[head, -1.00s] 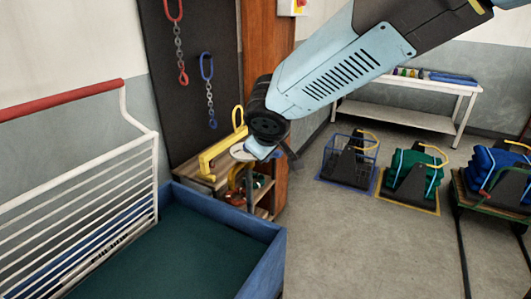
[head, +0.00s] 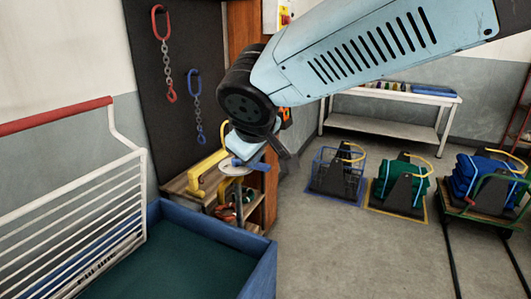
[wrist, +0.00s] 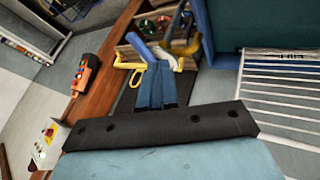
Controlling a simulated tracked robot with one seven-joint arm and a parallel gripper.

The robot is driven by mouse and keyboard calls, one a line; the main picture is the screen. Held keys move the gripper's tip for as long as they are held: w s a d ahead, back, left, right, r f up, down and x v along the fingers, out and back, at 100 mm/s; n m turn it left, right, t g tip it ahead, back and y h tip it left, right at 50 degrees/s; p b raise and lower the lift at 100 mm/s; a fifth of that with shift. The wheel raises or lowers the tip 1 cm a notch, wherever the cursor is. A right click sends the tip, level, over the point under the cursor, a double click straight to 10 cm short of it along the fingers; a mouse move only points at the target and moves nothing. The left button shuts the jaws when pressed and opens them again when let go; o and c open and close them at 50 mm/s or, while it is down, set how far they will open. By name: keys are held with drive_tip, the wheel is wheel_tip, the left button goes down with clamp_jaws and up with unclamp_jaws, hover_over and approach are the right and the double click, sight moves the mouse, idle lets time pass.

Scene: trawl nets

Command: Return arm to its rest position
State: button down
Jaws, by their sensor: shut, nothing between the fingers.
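My light-blue arm reaches in from the top right of the head view and bends at a black joint. My gripper (head: 240,168) hangs below that joint, in front of the wooden shelf (head: 262,205) and beside a yellow lifting piece (head: 208,172). In the wrist view my gripper (wrist: 155,72) shows two blue fingers together with nothing between them. Yellow hooks (wrist: 180,55) appear beyond the fingertips; I cannot tell how far away they are.
A blue bin (head: 262,258) with a white rail rack (head: 75,215) stands at the lower left. Chains (head: 196,105) hang on the dark panel. Several net stands, such as the green one (head: 402,185), line the right floor near a white bench (head: 385,128). The middle floor is clear.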

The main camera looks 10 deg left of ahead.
drive_tip(key=w+d+r+m+h, duration=0.1)
drive_tip(key=d+m, duration=0.2)
drive_tip(key=d, duration=0.8)
drive_tip(key=w+d+r+m+h, duration=0.1)
drive_tip(key=w+d+m, duration=0.15)
drive_tip(key=d, duration=0.85)
drive_tip(key=s+d+f+m, duration=0.1)
drive_tip(key=s+d+m, duration=0.2)
drive_tip(key=s+d, duration=0.2)
drive_tip(key=s+d+f+m+g, duration=0.1)
drive_tip(key=s+d+m, duration=0.3)
drive_tip(key=d, duration=0.6)
drive_tip(key=shift+s+d, duration=0.25)
drive_tip(key=shift+s, duration=0.25)
drive_tip(key=shift+a, duration=0.1)
